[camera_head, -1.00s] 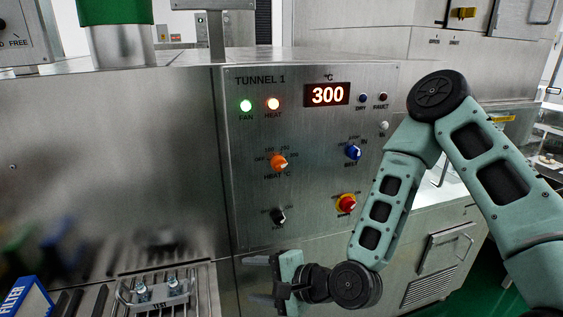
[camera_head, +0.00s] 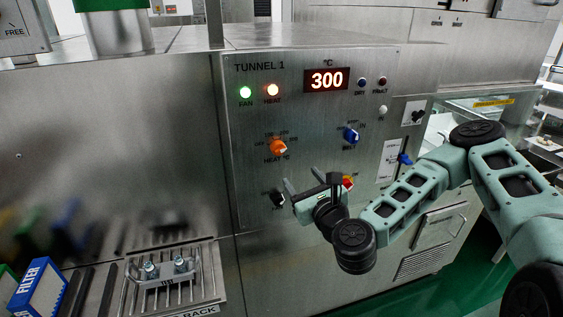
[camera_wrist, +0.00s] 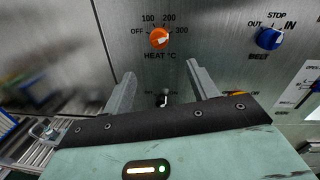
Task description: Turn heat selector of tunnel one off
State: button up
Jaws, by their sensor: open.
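The heat selector (camera_head: 278,147) is an orange knob on the Tunnel 1 panel (camera_head: 250,215). In the wrist view the heat selector (camera_wrist: 160,38) shows labels OFF, 100, 200 and 300, with its pale pointer on the right side, seemingly towards 300. The heat lamp (camera_head: 273,91) glows and the display (camera_head: 326,79) reads 300. My gripper (camera_head: 300,178) is open and empty in front of the panel, below and right of the knob in the head view. In the wrist view my gripper (camera_wrist: 160,70) has its fingers spread below the knob, apart from it.
A black knob (camera_head: 278,198) is below the heat selector and shows between my fingers in the wrist view. The blue belt knob (camera_head: 351,135) is to the right. A red and yellow knob (camera_head: 347,183) is partly behind my gripper. A metal rack (camera_head: 172,280) stands lower left.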

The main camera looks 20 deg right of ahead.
aim_at(281, 152)
jog(key=w, duration=0.8)
jog(key=w+a+b, duration=0.1)
jog(key=w, duration=0.3)
jog(key=shift+w+r, duration=0.15)
jog(key=shift+w, duration=0.1)
jog(key=shift+w+a, duration=0.1)
jog(key=shift+w, duration=0.7)
jog(key=c, duration=1)
